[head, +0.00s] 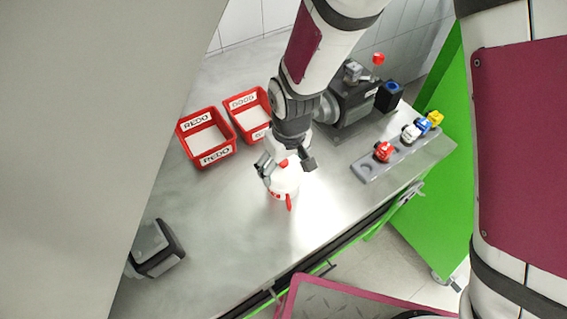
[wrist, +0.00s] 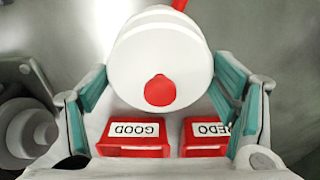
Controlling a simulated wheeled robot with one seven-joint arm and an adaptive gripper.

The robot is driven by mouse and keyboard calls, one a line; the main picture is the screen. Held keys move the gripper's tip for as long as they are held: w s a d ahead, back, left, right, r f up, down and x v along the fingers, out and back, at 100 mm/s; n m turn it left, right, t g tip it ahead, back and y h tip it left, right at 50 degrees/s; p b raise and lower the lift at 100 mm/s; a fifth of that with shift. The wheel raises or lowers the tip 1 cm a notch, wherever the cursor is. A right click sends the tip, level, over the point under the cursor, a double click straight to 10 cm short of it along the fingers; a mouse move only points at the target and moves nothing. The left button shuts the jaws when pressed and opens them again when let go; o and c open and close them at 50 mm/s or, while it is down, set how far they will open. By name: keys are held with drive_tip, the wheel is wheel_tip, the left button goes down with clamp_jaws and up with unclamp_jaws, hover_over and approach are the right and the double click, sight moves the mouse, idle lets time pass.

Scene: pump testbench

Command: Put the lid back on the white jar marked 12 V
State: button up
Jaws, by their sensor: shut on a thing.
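A white round lid with a red knob (wrist: 160,90) sits between the teal pads of my gripper (wrist: 165,75) in the wrist view. My gripper is shut on it. In the head view my gripper (head: 285,164) points down at the white jar (head: 286,184), near the middle of the bench. The jar has red parts on its front side, and its 12 V mark is not readable. White rims show behind the lid in the wrist view. The lid is over the jar, but I cannot tell whether it touches or is seated.
Two red trays, one marked REDO (head: 226,153) and one marked GOOD (head: 236,107), stand left of my gripper. A dark pump (head: 352,102) stands behind right. A grey rack (head: 371,171) with several coloured pieces lies right.

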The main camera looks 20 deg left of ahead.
drive_tip(key=o, duration=0.9)
drive_tip(key=shift+r+p, duration=1.3)
drive_tip(key=shift+r, duration=2.25)
clamp_jaws()
drive_tip(key=shift+f, duration=0.15)
